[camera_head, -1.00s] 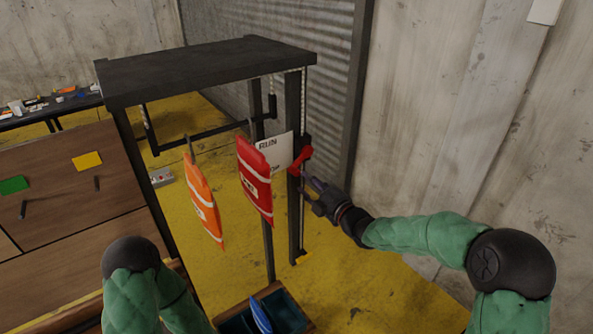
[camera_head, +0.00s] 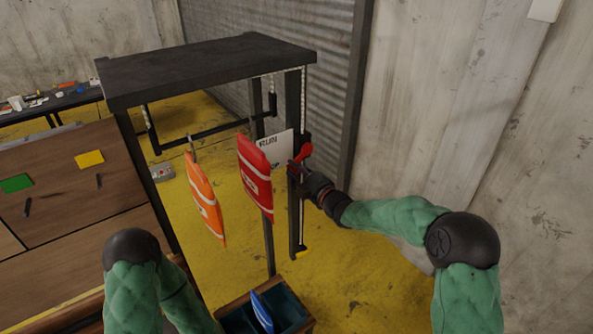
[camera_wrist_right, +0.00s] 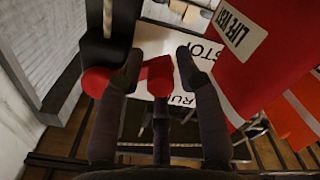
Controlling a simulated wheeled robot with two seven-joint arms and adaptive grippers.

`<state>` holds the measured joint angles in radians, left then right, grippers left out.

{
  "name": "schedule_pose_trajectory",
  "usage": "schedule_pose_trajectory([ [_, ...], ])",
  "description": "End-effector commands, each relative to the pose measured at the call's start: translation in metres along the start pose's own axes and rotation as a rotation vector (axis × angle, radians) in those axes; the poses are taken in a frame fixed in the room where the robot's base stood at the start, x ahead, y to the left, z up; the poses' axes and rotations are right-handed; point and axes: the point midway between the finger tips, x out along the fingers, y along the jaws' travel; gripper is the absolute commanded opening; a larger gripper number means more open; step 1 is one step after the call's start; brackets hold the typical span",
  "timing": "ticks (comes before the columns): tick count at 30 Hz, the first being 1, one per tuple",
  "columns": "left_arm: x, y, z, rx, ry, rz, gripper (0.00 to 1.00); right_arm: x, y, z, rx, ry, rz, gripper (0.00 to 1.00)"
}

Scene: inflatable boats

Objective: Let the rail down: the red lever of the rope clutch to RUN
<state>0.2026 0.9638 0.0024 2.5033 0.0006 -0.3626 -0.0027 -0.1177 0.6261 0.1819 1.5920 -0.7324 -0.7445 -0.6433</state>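The red lever (camera_head: 304,152) of the rope clutch is on the right post of the black frame, beside a white RUN/STOP sign (camera_head: 275,148). My right gripper (camera_head: 294,172) is at the post, just below the lever. My left gripper is outside the view.
The frame's black top (camera_head: 205,68) is above the rail. A wooden bin (camera_head: 312,324) holding a blue item (camera_head: 262,312) stands below. A wooden board (camera_head: 65,190) is at left, a cluttered table (camera_head: 60,103) behind it. Concrete wall (camera_head: 450,110) bounds the right; yellow floor (camera_head: 370,295) there is free.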

Motion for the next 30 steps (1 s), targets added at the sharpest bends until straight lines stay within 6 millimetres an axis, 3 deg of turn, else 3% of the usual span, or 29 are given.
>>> schedule_pose_trajectory([
  [1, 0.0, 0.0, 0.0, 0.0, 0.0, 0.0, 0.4, 0.0, 0.0, 0.0, 0.0, 0.0, 0.0, 0.13],
  [3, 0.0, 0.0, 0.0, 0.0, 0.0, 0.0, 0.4, 0.0, 0.0, 0.0, 0.0, 0.0, 0.0, 0.0],
  [22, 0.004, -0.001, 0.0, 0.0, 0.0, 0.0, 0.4, 0.0, 0.003, -0.005, 0.055, 0.003, 0.004, 0.0],
  [30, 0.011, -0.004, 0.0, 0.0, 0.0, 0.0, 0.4, 0.0, 0.006, -0.015, 0.177, 0.005, 0.005, 0.0],
])
